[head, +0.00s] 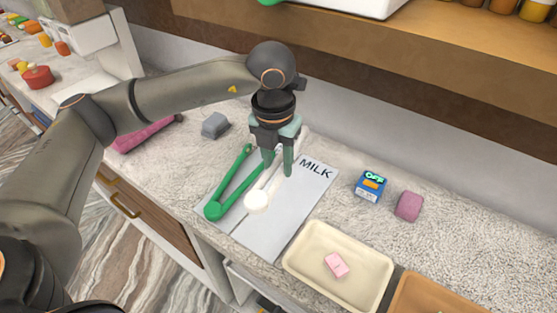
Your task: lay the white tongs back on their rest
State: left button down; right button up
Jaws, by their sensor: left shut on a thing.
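The white tongs (257,199) are partly hidden by my left gripper (278,168), which comes down from above and is shut on them. Their rounded white end points towards the front of the counter. They are over the pale grey rest board (265,240), which bears the word MILK; I cannot tell whether they touch it. Green tongs (214,209) lie spread on the left part of the board, beside the white ones. My right gripper is not in view.
A cream tray (300,262) with a pink sweet (336,265) stands in front right of the board. A blue OFF box (370,186) and a mauve block (409,206) are to the right. A grey block (215,125) sits behind left. A brown shelf (440,50) overhangs the back.

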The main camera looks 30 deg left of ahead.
pick_arm(q)
notch_tip(320, 180, down, 10)
jog(key=b, duration=0.6)
jog(key=shift+r, duration=0.1)
jog(key=shift+f+b, duration=0.6)
jog(key=shift+b, duration=0.2)
grip_release()
notch_tip(320, 180, up, 13)
jog(key=s, duration=0.1)
jog(key=shift+f, duration=0.2)
